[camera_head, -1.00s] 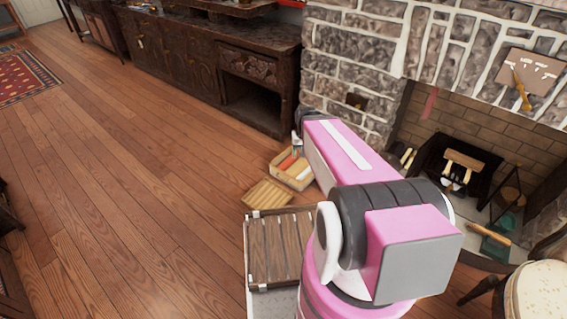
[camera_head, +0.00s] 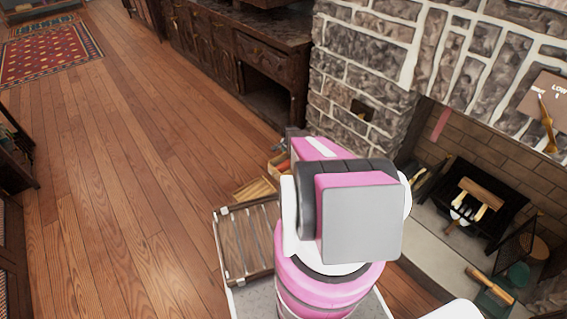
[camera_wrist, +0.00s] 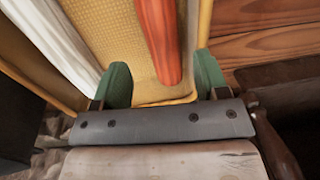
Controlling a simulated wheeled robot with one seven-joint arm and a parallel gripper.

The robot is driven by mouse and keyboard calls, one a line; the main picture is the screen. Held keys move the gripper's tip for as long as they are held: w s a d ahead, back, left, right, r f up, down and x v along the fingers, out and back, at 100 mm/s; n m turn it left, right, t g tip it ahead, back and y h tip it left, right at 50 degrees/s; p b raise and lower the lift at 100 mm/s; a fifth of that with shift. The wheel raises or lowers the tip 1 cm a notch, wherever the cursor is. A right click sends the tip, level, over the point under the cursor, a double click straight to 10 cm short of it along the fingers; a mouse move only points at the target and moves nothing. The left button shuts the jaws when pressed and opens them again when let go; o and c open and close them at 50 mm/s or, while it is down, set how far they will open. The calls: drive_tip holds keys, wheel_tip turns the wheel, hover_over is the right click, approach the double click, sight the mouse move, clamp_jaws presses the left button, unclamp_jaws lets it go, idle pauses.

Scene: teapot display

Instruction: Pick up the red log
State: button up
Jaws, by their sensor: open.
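The red log (camera_wrist: 158,38) lies in a shallow yellowish box (camera_wrist: 108,28) in the wrist view. Its near end sits between the two green fingertips of my gripper (camera_wrist: 162,78), which is open, with a gap on either side of the log. How far the fingertips are above or around the log is hard to tell. A white log (camera_wrist: 52,42) lies in the same box at the left. In the head view the box (camera_head: 277,163) is mostly hidden behind my arm, and my gripper is hidden there too.
A dark cabinet (camera_head: 262,58) and a stone fireplace (camera_head: 365,65) stand behind. The open wooden floor (camera_head: 130,150) at left is clear.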

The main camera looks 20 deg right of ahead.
sight(288, 161)
drive_tip(key=f, duration=0.4)
drive_tip(key=shift+w+a+f, duration=0.15)
drive_tip(key=shift+w+f, duration=0.25)
drive_tip(key=shift+f, duration=2.9)
drive_tip(key=shift+r, duration=0.1)
drive_tip(key=c, duration=0.7)
